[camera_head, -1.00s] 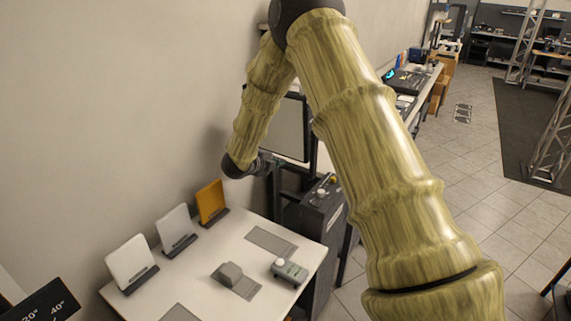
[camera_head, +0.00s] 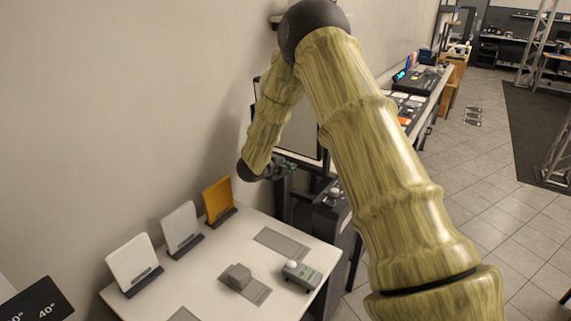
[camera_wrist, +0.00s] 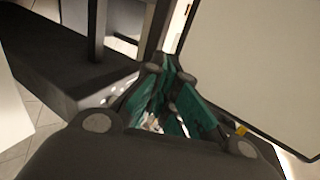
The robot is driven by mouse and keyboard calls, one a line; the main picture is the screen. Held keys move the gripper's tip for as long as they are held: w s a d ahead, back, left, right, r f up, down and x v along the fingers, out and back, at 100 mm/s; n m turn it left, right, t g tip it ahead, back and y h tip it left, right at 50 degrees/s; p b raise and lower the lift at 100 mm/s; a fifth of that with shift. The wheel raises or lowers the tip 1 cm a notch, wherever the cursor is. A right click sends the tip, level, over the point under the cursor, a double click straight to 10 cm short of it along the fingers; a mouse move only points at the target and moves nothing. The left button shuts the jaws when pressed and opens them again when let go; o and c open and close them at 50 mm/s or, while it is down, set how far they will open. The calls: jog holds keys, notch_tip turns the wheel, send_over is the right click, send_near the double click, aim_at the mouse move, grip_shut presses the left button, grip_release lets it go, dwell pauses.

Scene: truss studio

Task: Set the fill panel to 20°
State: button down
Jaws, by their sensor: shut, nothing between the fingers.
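A pale rectangular panel (camera_head: 308,137) with a dark frame stands upright behind my arm in the head view, and I take it for the fill panel. It fills the upper right of the wrist view (camera_wrist: 265,60) at a slant. My gripper (camera_head: 286,170) is at the panel's lower left in the head view, partly blurred into the dark stand. In the wrist view its teal fingers (camera_wrist: 172,115) are shut and empty close to the panel's lower edge. Whether they touch it I cannot tell. A black sign (camera_head: 40,303) shows 40° and a cut-off marking. My arm hides part of the panel.
A white table (camera_head: 205,272) holds a white, a grey and an orange plate (camera_head: 218,198) in stands, a grey block (camera_head: 238,276) and a small device (camera_head: 300,275). A dark cabinet (camera_head: 325,220) stands beside it. Tiled floor (camera_head: 505,215) is open at right.

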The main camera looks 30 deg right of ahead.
jog(key=r+p+x, duration=0.2)
jog(key=p+x, duration=0.3)
jog(key=x, duration=0.5)
jog(key=shift+w+d, duration=0.2)
jog(key=shift+d, duration=0.15)
jog(key=shift+f, duration=0.15)
